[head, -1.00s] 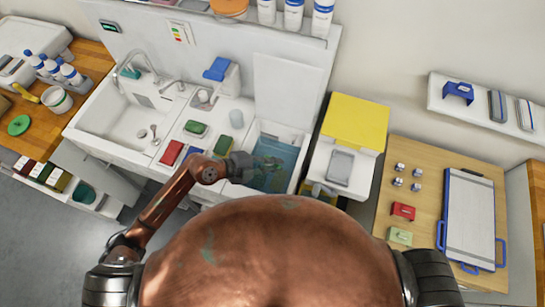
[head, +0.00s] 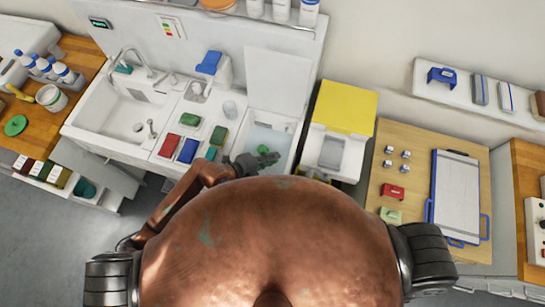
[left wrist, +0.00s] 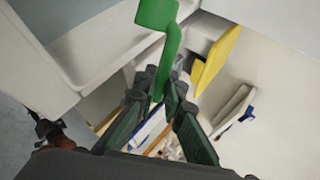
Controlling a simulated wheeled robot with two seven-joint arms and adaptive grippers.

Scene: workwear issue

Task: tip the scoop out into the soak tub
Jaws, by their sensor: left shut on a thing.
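My left gripper (head: 256,163) is over the near part of the soak tub (head: 276,120), a white basin below an upright white panel. Pale blue-white liquid shows in the tub. In the left wrist view, the left gripper (left wrist: 168,98) is shut on the green scoop (left wrist: 156,14). The scoop's handle runs up from the jaws to a wider head at the top edge. Whether anything is in the scoop cannot be seen. My right gripper is out of view.
Left of the tub are a sink (head: 118,115), a clear cup (head: 229,109) and red (head: 169,145), blue (head: 188,150) and green (head: 217,136) blocks. To the right stand a yellow-topped unit (head: 345,107) and a wooden table (head: 400,135) with a clipboard (head: 455,195).

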